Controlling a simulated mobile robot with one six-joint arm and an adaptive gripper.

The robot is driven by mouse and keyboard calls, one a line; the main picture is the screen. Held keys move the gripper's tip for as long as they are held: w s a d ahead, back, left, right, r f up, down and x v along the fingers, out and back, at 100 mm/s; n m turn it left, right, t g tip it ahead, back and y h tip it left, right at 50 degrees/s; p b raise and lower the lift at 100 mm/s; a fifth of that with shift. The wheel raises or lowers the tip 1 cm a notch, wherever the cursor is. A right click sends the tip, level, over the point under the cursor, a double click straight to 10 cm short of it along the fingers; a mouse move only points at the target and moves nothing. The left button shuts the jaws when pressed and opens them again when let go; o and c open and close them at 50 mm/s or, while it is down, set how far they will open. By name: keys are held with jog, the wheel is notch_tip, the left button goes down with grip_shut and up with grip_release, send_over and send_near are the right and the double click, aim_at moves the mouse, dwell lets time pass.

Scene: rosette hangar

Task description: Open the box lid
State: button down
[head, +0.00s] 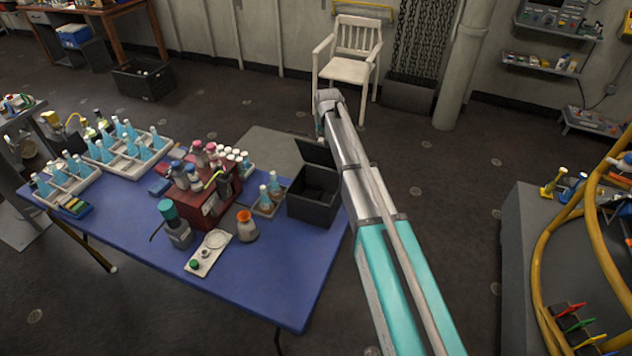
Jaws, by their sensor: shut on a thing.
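The dark box (312,208) stands at the right end of the blue table. Its lid (315,153) is raised at the back, and the dark inside of the box shows. My arm reaches in from the lower right, past the right side of the box. My gripper (320,132) is at the far end of the arm, by the upper edge of the lid, and is shut on the lid. Its fingers are small and partly hidden here, so their exact hold is unclear. My arm covers part of the box's right side.
The blue table (270,290) also holds a red rack (213,207), a small bottle tray (266,205), an orange-topped flask (246,226) and trays of blue bottles (128,153). A white chair (350,62) stands behind. A yellow-railed station (540,260) is at right, with open floor between.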

jog(key=shift+d, duration=0.4)
jog(key=w, duration=0.1)
jog(key=w+d, duration=0.1)
jog(key=w, duration=0.1)
jog(key=shift+w+d+r, duration=0.1)
jog(key=shift+w+d, duration=0.05)
jog(key=shift+w, duration=0.05)
jog(key=c, duration=0.5)
grip_release()
jog(key=shift+c, duration=0.2)
jog(key=o, duration=0.3)
jog(key=shift+w, duration=0.1)
jog(key=shift+o, duration=0.2)
jog(key=shift+a+p, duration=0.2)
jog(key=shift+p, duration=0.1)
jog(key=shift+r, duration=0.15)
